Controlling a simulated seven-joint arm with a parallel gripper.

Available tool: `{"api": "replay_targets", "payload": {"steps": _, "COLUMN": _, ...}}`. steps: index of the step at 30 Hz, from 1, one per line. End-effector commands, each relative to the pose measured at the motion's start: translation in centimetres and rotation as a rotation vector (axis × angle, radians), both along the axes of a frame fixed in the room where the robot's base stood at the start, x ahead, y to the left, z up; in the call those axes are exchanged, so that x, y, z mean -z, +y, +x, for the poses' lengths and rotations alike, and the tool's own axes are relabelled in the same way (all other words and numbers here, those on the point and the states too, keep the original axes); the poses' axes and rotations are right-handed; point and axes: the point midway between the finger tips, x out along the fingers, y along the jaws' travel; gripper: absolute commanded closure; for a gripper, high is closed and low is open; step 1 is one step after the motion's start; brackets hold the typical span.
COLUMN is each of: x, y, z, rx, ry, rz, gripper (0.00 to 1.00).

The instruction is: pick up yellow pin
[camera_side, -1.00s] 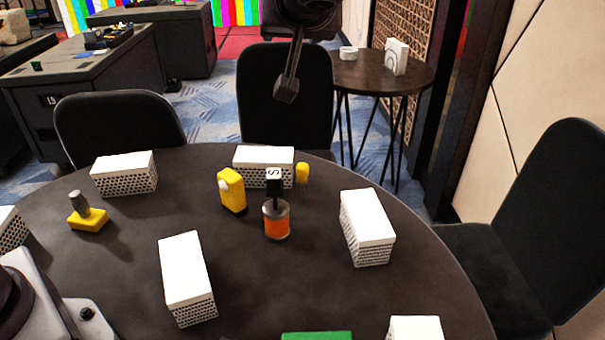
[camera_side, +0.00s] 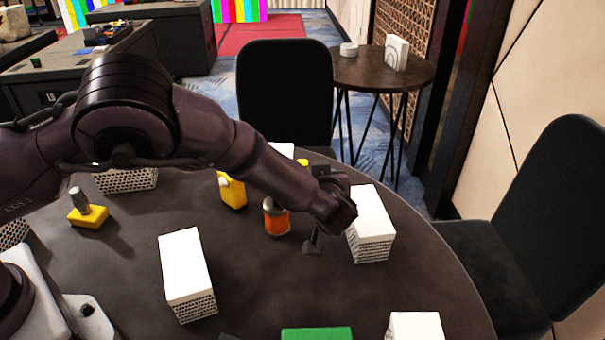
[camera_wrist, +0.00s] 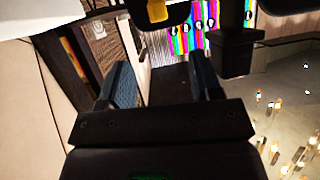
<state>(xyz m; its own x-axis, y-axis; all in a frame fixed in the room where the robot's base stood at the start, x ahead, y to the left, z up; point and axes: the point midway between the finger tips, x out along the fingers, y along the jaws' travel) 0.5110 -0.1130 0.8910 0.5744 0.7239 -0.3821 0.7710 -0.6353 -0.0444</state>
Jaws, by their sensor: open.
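A small yellow piece, apparently the yellow pin (camera_side: 302,162), stands toward the back of the round table. In the side view only its top shows, above my forearm, which hides the rest. My gripper (camera_side: 312,246) points down low over the table, nearer the camera than the pin and apart from it, just left of a white box. In the wrist view my gripper (camera_wrist: 162,82) has its two fingers spread with nothing between them. A yellow patch (camera_wrist: 157,10) shows at the top of that view; I cannot tell what it is.
An orange jar (camera_side: 276,220) stands close left of my gripper. A white perforated box (camera_side: 372,222) is close on the right. A yellow block (camera_side: 232,191) and a grey-topped yellow piece (camera_side: 88,215) stand further left. Another white box (camera_side: 187,275) and a green item (camera_side: 316,334) are nearer.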

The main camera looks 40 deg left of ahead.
Motion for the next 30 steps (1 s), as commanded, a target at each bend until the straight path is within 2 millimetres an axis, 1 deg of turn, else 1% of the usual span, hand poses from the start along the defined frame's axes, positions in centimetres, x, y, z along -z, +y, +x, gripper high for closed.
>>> {"api": "replay_targets", "payload": {"steps": 9, "x": 2.2, "y": 4.1, "z": 3.1, "rx": -0.005, "ry": 0.001, "rz": 0.001, "gripper": 0.41}}
{"api": "replay_targets", "payload": {"steps": 12, "x": 2.7, "y": 4.9, "z": 3.8, "rx": -0.003, "ry": 0.001, "rz": -0.001, "gripper": 0.41}}
{"api": "replay_targets", "payload": {"steps": 19, "x": 3.3, "y": 6.1, "z": 4.9, "rx": -0.003, "ry": 0.001, "rz": 0.0, "gripper": 0.41}}
{"api": "replay_targets", "payload": {"steps": 25, "x": 4.5, "y": 8.3, "z": 6.8, "rx": -0.004, "ry": 0.001, "rz": 0.0, "gripper": 0.41}}
{"api": "replay_targets", "payload": {"steps": 30, "x": 4.9, "y": 9.1, "z": 7.5, "rx": -0.001, "ry": 0.001, "rz": 0.0, "gripper": 0.41}}
